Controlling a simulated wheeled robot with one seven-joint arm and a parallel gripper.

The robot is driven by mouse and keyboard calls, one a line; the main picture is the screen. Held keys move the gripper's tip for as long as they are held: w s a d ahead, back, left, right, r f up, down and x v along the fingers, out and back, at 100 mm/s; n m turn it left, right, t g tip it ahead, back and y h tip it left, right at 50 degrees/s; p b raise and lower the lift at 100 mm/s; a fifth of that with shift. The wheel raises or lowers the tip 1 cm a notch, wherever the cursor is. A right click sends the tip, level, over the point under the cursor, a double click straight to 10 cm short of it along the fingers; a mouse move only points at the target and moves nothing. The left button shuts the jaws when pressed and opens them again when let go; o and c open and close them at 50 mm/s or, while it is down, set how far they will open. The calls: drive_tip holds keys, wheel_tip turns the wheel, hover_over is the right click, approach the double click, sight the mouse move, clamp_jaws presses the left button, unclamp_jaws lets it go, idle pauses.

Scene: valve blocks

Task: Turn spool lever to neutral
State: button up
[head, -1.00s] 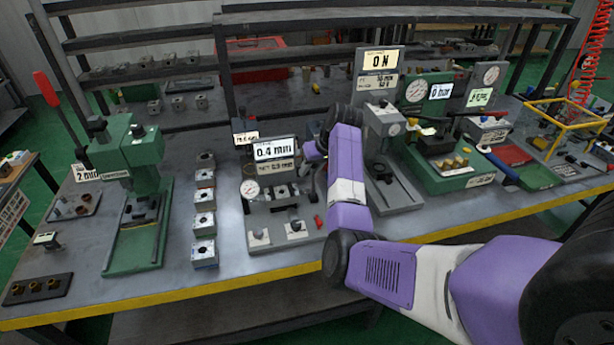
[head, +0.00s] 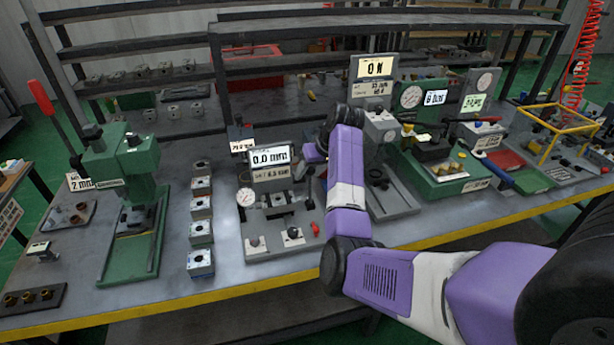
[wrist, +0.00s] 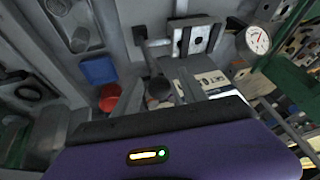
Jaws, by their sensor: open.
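The grey spool fixture (head: 283,247) stands mid-bench under a display (head: 269,157) reading 0.0 mm. In the wrist view, a dark round knob (wrist: 158,89), likely the spool lever's end, lies just beyond my gripper's black edge. Its shaft is mostly hidden, so I cannot tell the lever's angle. My gripper (head: 312,153) is open at the right side of the display, above the fixture. The fingers are barely distinguishable, and I cannot tell whether they touch the lever. A red knob (head: 315,230) is at the fixture's right front; it also shows in the wrist view (wrist: 109,97).
A dial gauge (head: 245,197) is on the fixture's left. Several valve blocks (head: 201,234) stand in a row to the left, beside a green press (head: 135,215). A grey force stand (head: 378,125) rises close right of my arm.

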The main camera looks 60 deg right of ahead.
drive_tip(key=shift+v, duration=2.65)
drive_tip(key=w+d+r+m+t+h, duration=0.2)
drive_tip(key=d+r+h, duration=0.4)
drive_tip(key=d, duration=0.1)
drive_tip(key=s+a+f+n+t, duration=0.1)
drive_tip(key=s+a+n+t, duration=0.15)
drive_tip(key=a, duration=0.85)
drive_tip(key=s+a+f+n+t+h, duration=0.1)
drive_tip(key=a+n+t, duration=0.15)
drive_tip(key=a, duration=0.75)
drive_tip(key=s+a+f+n+t, duration=0.15)
drive_tip(key=a+t, duration=0.25)
drive_tip(key=a, duration=0.7)
drive_tip(key=s+a+f+n+g+y+b, duration=0.1)
drive_tip(key=s+a+y, duration=0.7)
drive_tip(key=s+a, duration=1.4)
drive_tip(key=f+n, duration=0.1)
drive_tip(key=n, duration=0.1)
drive_tip(key=shift+a+f+n+g+y, duration=0.2)
drive_tip(key=shift+a+n+g+y, duration=0.1)
drive_tip(key=shift+n, duration=0.05)
